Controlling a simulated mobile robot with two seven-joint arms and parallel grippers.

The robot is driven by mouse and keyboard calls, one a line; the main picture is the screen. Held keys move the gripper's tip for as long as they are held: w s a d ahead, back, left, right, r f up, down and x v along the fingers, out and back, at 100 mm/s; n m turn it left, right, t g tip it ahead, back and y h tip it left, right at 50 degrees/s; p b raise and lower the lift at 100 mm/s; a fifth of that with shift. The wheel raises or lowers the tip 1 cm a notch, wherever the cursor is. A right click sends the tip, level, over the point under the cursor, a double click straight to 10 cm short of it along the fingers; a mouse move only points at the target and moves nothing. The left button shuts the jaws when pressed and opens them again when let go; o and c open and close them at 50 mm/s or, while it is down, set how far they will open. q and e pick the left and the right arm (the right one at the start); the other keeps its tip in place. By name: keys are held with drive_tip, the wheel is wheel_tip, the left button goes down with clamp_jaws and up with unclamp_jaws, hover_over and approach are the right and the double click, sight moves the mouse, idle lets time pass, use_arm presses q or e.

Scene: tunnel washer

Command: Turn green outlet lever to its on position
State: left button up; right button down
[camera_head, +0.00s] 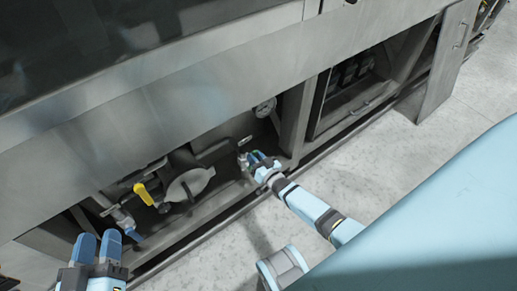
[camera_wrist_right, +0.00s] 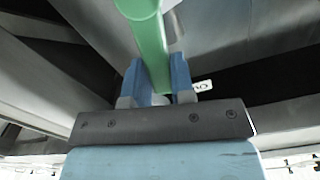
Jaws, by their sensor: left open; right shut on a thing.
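The green outlet lever (camera_wrist_right: 148,40) fills the top middle of the right wrist view, and its lower end lies between the two blue fingers of my right gripper (camera_wrist_right: 160,82). My right gripper is shut on the lever. In the head view my right gripper (camera_head: 258,160) reaches into the low opening of the washer; only a small bit of green shows there, mostly hidden by the fingers. My left gripper (camera_head: 98,248) is open and empty at the bottom left, apart from the washer's pipework.
A yellow lever (camera_head: 145,193) and a blue-handled valve (camera_head: 134,235) sit left in the opening, near a rounded grey fitting (camera_head: 190,184). A gauge (camera_head: 265,107) hangs above my right gripper. A frame post (camera_head: 296,118) stands close right. The floor (camera_head: 400,150) is clear.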

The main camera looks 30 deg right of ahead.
use_arm(q)
drive_tip(key=shift+a+f, duration=0.1)
drive_tip(key=shift+f, duration=0.5)
use_arm(e)
drive_tip(key=shift+s+a+n, duration=0.1)
drive_tip(key=shift+a+n, duration=0.7)
drive_tip(key=shift+n, duration=0.5)
drive_tip(key=c, duration=1)
unclamp_jaws()
use_arm(q)
drive_tip(key=shift+a, duration=0.1)
use_arm(e)
drive_tip(key=shift+o, duration=0.2)
drive_tip(key=shift+r, duration=0.1)
use_arm(q)
drive_tip(key=shift+s, duration=0.1)
use_arm(e)
drive_tip(key=shift+s, duration=0.15)
